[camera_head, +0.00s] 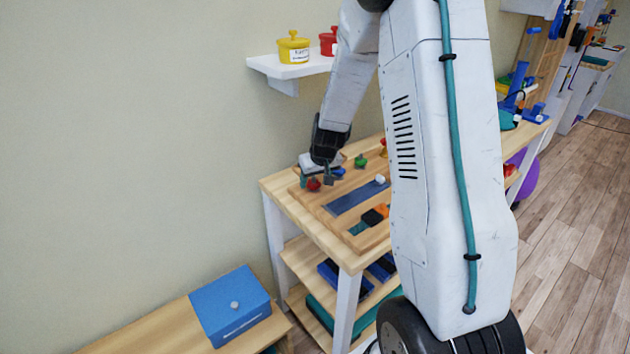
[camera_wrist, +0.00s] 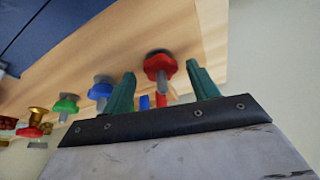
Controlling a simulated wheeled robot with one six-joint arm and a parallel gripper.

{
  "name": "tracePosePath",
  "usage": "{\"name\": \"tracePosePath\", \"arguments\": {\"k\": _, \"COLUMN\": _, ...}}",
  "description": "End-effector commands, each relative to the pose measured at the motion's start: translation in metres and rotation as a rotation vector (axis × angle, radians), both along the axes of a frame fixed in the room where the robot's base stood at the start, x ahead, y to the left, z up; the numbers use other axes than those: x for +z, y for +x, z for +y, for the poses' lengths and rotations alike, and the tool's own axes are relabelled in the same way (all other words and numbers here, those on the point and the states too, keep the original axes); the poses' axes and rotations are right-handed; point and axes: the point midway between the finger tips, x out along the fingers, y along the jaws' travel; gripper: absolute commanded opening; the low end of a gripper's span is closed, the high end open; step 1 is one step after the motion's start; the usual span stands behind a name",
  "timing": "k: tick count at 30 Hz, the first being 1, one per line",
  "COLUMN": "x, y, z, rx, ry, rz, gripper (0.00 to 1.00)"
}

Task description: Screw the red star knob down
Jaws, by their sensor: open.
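The red star knob (camera_wrist: 160,66) sits on a grey bolt on the wooden board (camera_wrist: 208,50). My gripper (camera_wrist: 160,72) is open, with one green finger on each side of the knob. I see a gap between each finger and the knob, and no clear contact. In the head view my gripper (camera_head: 318,178) is low over the board, partly covering that corner. A blue knob (camera_wrist: 100,92) and a green knob (camera_wrist: 64,104) stand in a row beyond the left finger.
The board lies on a wooden table (camera_head: 325,242) and also carries a blue strip (camera_head: 355,197) and a white knob (camera_head: 380,180). A wall shelf (camera_head: 288,69) with yellow and red pots hangs behind. A blue box (camera_head: 230,305) stands on a low bench. My arm hides the table's right part.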

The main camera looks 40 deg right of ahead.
Motion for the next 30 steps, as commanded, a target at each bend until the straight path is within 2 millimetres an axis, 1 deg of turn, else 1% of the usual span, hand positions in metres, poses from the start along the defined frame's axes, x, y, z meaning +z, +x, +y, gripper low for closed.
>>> {"name": "tracePosePath", "arguments": {"k": 3, "x": -0.0079, "y": 0.0028, "z": -0.0004, "rx": -0.001, "ry": 0.001, "rz": 0.001, "gripper": 0.59}}
{"name": "tracePosePath", "arguments": {"k": 11, "x": -0.0094, "y": 0.0037, "z": -0.0005, "rx": 0.0, "ry": 0.0, "rz": 0.0, "gripper": 0.59}}
{"name": "tracePosePath", "arguments": {"k": 12, "x": -0.0094, "y": 0.0037, "z": -0.0005, "rx": 0.0, "ry": 0.0, "rz": 0.0, "gripper": 0.56}}
{"name": "tracePosePath", "arguments": {"k": 14, "x": -0.0093, "y": 0.0037, "z": -0.0005, "rx": 0.0, "ry": 0.0, "rz": 0.0, "gripper": 0.4}}
{"name": "tracePosePath", "arguments": {"k": 15, "x": -0.0091, "y": 0.0038, "z": -0.0005, "rx": 0.0, "ry": 0.0, "rz": 0.0, "gripper": 0.29}}
{"name": "tracePosePath", "arguments": {"k": 16, "x": -0.0092, "y": 0.0037, "z": -0.0005, "rx": 0.0, "ry": 0.0, "rz": 0.0, "gripper": 0.2}}
{"name": "tracePosePath", "arguments": {"k": 17, "x": -0.0091, "y": 0.0038, "z": -0.0005, "rx": 0.0, "ry": 0.0, "rz": 0.0, "gripper": 0.14}}
{"name": "tracePosePath", "arguments": {"k": 26, "x": -0.0091, "y": 0.0036, "z": -0.0004, "rx": -0.013, "ry": 0.0, "rz": 0.0, "gripper": 0.14}}
{"name": "tracePosePath", "arguments": {"k": 30, "x": -0.009, "y": 0.0038, "z": 0.0001, "rx": -0.045, "ry": -0.001, "rz": 0.0, "gripper": 0.14}}
